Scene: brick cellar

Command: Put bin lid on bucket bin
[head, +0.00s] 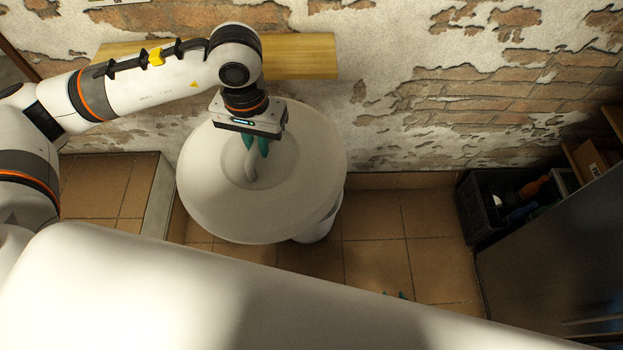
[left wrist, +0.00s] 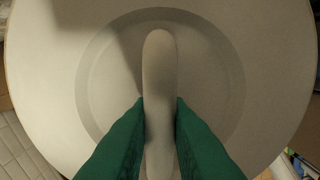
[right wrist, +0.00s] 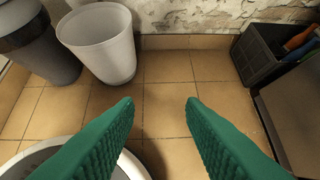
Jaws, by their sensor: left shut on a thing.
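The bin lid (head: 305,190) is a round white disc with a recessed centre and a raised bar handle. My left gripper (head: 256,146) is shut on the handle (left wrist: 158,75), with one green finger on each side. In the head view the lid is held up and hides most of what is below it; a white bin part (head: 318,228) shows past its lower right edge. In the right wrist view a white open-topped bucket bin (right wrist: 105,48) stands upright on the floor by the wall. My right gripper (right wrist: 160,108) is open and empty; only its green tips show in the head view.
A dark grey bin (right wrist: 40,45) stands left of the white bucket. A black crate (head: 480,212) with bottles stands at right, beside a dark cabinet (head: 555,245). A wooden shelf (head: 305,55) is on the wall behind the lid. The tiled floor between bins and crate is clear.

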